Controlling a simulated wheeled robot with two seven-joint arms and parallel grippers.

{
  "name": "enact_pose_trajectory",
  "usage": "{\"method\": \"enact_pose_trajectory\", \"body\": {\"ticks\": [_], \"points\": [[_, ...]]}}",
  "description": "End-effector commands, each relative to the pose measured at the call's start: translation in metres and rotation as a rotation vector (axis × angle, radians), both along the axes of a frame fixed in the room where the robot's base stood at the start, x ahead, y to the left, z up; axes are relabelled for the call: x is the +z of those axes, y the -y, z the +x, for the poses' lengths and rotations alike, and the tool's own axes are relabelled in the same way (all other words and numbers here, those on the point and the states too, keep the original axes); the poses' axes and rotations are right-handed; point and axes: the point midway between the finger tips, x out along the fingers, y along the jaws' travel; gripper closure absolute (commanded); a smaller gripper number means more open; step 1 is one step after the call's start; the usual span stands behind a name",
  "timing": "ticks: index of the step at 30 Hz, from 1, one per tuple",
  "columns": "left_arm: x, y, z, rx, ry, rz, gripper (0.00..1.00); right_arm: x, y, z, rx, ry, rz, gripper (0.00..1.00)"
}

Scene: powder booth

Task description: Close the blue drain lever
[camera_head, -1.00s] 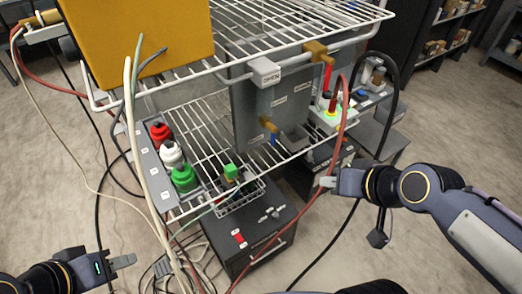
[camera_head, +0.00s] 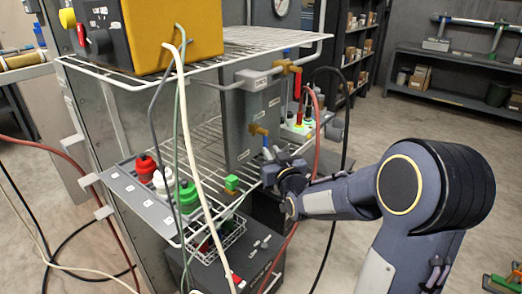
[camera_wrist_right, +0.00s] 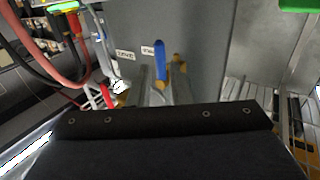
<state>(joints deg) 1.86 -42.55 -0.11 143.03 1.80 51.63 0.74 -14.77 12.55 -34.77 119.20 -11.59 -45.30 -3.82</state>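The blue drain lever (camera_wrist_right: 160,58) shows in the right wrist view against a grey panel, beside brass fittings. In the head view the blue lever (camera_head: 267,153) hangs from the lower brass valve (camera_head: 258,129) on the grey tank (camera_head: 240,118). My right gripper (camera_head: 277,160) has its fingertips at this lever, partly hidden by its own wrist. In the wrist view the right fingers (camera_wrist_right: 168,92) are close together just in front of the lever. I cannot tell whether they touch or grip it. My left gripper is out of view.
A wire rack shelf (camera_head: 270,40) stands above the tank. Red, white and green bottles (camera_head: 163,180) stand in a row at left. A red hose (camera_head: 316,130) and a black hose pass close to my right arm. A yellow box (camera_head: 175,30) sits on top.

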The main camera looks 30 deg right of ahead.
Motion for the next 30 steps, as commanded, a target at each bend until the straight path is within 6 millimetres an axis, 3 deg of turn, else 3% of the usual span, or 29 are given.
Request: {"method": "enact_pose_trajectory", "body": {"ticks": [6,12,21,25,30], "points": [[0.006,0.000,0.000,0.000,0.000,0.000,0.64,0.000,0.007,0.036,0.001,-0.005,-0.002,0.82],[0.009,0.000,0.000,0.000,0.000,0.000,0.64,0.000,0.011,0.053,0.001,-0.003,0.000,0.82],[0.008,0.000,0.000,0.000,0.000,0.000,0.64,0.000,0.011,0.056,0.001,-0.003,0.002,0.82],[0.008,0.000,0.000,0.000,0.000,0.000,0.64,0.000,0.011,0.056,0.001,-0.003,0.002,0.99],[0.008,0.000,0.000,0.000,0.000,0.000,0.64,0.000,0.011,0.056,0.001,-0.002,0.001,1.00]]}}
